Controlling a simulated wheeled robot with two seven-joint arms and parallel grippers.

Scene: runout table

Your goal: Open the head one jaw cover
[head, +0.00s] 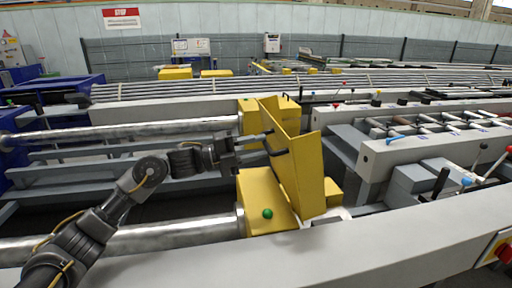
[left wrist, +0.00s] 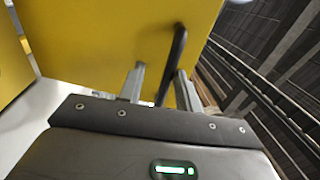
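A yellow jaw cover (head: 300,165) stands steeply tilted over the yellow jaw housing (head: 258,190) in the middle of the head view. A thin black handle bar sits on its left face; in the left wrist view the handle (left wrist: 177,52) stands out from the yellow panel (left wrist: 105,40). My left gripper (head: 269,144) reaches in from the left to the handle. Its two fingers (left wrist: 160,86) are apart, with the handle between them, nearer the right finger. Contact with both fingers does not show. My right gripper is not in view.
A green knob (head: 267,213) sits on the near housing. Shiny bars (head: 170,131) run in from the left. A long grey beam (head: 330,250) crosses the front. A grey rack with levers (head: 400,150) stands to the right, and blue bins (head: 65,90) stand at the left.

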